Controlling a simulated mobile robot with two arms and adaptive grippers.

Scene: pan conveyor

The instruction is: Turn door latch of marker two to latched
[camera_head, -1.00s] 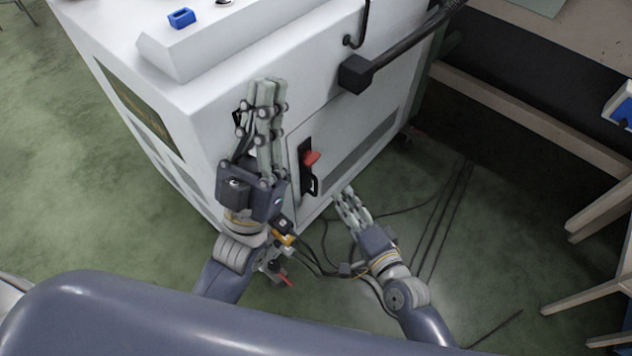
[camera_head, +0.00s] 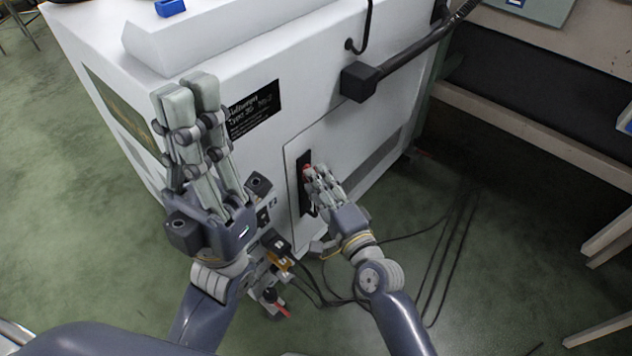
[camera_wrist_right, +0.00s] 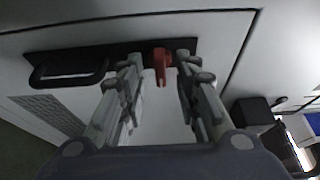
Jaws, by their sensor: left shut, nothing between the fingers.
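The red door latch (camera_head: 307,170) sits on a black plate (camera_head: 304,205) on the door of the white machine. In the right wrist view the latch (camera_wrist_right: 161,66) shows between the fingertips of my right gripper (camera_wrist_right: 158,72), with a gap on each side; the gripper is open. In the head view my right gripper (camera_head: 318,178) is at the plate and partly covers the latch. My left gripper (camera_head: 188,95) is shut and empty, raised in front of the machine to the left of the latch.
A black handle (camera_wrist_right: 68,72) is on the same plate beside the latch. A black box with a thick cable (camera_head: 360,82) sticks out from the machine above the door. Connectors and cables (camera_head: 278,250) hang below my left gripper. Green floor is free at the left.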

